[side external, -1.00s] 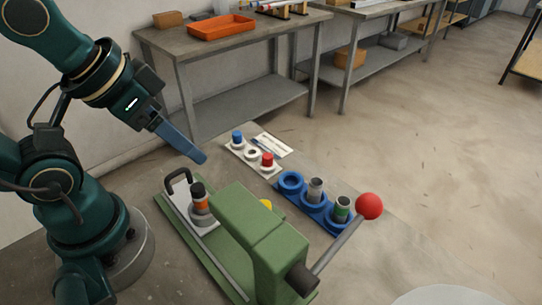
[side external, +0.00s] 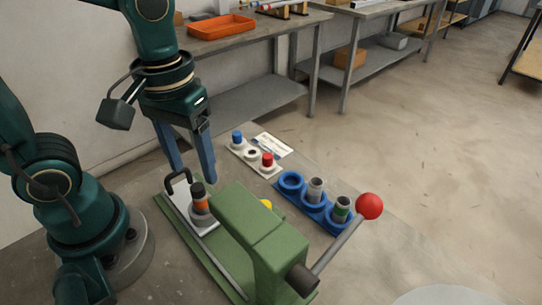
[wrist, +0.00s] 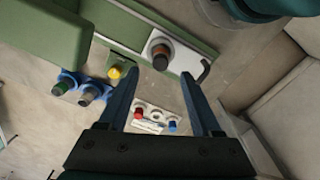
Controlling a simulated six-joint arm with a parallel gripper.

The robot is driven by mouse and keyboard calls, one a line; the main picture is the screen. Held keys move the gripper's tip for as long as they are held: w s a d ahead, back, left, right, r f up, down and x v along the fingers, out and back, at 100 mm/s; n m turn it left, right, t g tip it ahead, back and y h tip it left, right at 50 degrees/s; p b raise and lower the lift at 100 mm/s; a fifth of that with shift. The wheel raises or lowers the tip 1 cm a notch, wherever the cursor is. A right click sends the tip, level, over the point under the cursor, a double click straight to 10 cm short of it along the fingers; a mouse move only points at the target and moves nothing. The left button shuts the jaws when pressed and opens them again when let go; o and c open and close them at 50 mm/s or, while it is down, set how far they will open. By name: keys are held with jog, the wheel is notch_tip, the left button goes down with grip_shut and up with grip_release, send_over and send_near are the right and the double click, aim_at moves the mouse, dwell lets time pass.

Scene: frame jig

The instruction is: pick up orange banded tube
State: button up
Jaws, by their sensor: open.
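The orange banded tube (side external: 200,200) has a black top and an orange band. It stands upright in a grey holder on the white sliding plate of the green press (side external: 262,240). In the wrist view the tube (wrist: 160,57) shows from above, between and beyond the fingers. My gripper (side external: 194,174) is open and empty, with its blue fingers pointing down. It is above and behind the tube in the side view and does not touch it. In the wrist view the two fingertips (wrist: 157,78) are spread wide.
A black handle (side external: 178,179) rises from the plate beside the tube. The press has a lever with a red ball (side external: 369,206). A blue rack (side external: 312,208) holds a grey tube and a green banded tube. A white rack (side external: 253,157) carries blue and red caps. A yellow part (wrist: 115,72) sits by the press.

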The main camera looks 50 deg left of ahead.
aim_at(197, 187)
jog(key=shift+f, duration=2.8)
grip_shut()
